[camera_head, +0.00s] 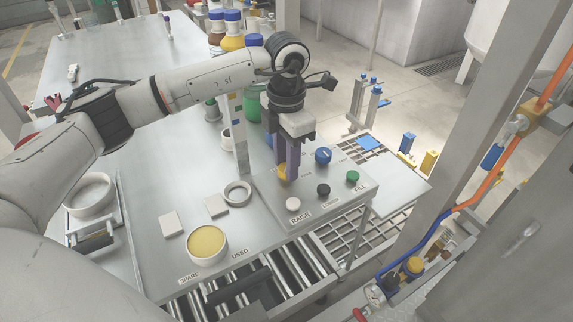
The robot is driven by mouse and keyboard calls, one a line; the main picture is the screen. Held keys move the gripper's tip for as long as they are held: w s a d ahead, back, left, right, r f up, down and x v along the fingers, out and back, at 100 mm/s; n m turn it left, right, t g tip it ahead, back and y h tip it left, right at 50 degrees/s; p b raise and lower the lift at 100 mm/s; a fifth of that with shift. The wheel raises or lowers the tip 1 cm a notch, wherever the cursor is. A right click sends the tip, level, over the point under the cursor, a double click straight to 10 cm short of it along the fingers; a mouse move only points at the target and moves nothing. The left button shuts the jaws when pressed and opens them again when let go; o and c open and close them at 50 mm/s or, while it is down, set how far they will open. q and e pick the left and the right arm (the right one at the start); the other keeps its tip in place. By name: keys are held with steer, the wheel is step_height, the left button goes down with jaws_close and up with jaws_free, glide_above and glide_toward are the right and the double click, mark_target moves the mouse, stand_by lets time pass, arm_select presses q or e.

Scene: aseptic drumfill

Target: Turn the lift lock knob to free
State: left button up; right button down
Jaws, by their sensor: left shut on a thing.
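A grey control panel (262,190) sits on the near right part of the steel table. My left gripper (289,168) points down over it, its purple fingers shut on a yellow-orange knob (283,177) at the panel's back left. The fingers cover much of this knob and its label, so I cannot read its setting. A blue knob (323,156) with a white mark stands just right of the fingers. A white button (293,204) by RAISE, a black button (323,190) by LOWER and a green button (353,177) by FILL line the front. My right gripper is out of view.
An upright post (239,135) stands close left of the gripper. A metal ring (238,193) and a yellow-filled white tub (207,243) lie left of the panel. A roller conveyor (296,263) runs below the table's front edge. Bottles (233,32) stand behind my arm.

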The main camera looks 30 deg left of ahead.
arm_select(q)
steer(key=m+b, duration=0.1)
steer(key=m, duration=0.1)
steer(key=shift+m, duration=0.4)
steer(key=m+b, duration=0.1)
steer(key=m, duration=0.2)
steer(key=shift+m+b, duration=0.35)
steer(key=shift+m, duration=1.05)
steer(key=o, duration=1.1)
steer(key=shift+c, duration=0.2)
step_height(320, 180, up, 10)
steer(key=shift+r, duration=0.2)
